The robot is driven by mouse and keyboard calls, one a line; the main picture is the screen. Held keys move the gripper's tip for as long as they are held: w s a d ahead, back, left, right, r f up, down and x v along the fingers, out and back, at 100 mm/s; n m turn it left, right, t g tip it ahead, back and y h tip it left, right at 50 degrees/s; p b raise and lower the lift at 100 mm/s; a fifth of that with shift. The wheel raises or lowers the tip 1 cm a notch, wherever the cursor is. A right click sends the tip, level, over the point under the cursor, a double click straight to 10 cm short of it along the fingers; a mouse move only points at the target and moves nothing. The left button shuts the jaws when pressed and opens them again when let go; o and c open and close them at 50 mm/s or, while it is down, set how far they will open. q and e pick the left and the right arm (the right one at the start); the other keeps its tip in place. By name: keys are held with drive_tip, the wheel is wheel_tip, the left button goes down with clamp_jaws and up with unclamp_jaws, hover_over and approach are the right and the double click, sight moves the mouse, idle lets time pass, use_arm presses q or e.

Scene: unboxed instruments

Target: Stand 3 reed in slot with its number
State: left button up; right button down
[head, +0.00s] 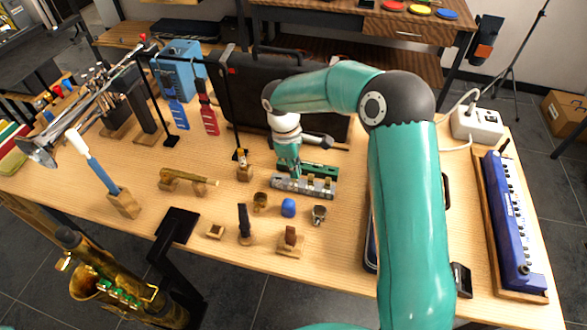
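My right gripper (293,174) points down at a small grey rack (290,188) near the middle of the table. Its fingertips are at or just above the rack's left half. From this angle I cannot tell whether they are open or shut, or whether they hold a reed. Small tan pieces that look like reeds (327,183) stand along the rack. Their numbers and the slot numbers are too small to read, so I cannot pick out reed 3. My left gripper is not in view.
In front are a brass cup (260,202), a blue piece (288,207), a metal piece (319,215) and small wooden stands (290,241). A dark case (255,90) stands behind. A blue keyboard instrument (511,225) lies at right.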

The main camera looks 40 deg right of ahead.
drive_tip(key=shift+f+b, duration=0.6)
drive_tip(key=shift+f, duration=0.3)
idle(0.6)
drive_tip(key=c, duration=1.2)
unclamp_jaws()
drive_tip(key=shift+c, duration=0.2)
drive_tip(key=shift+r, duration=0.1)
wheel_tip(320, 180, up, 12)
drive_tip(key=w+a, duration=0.1)
drive_tip(key=shift+w, duration=0.2)
drive_tip(key=shift+f, duration=0.2)
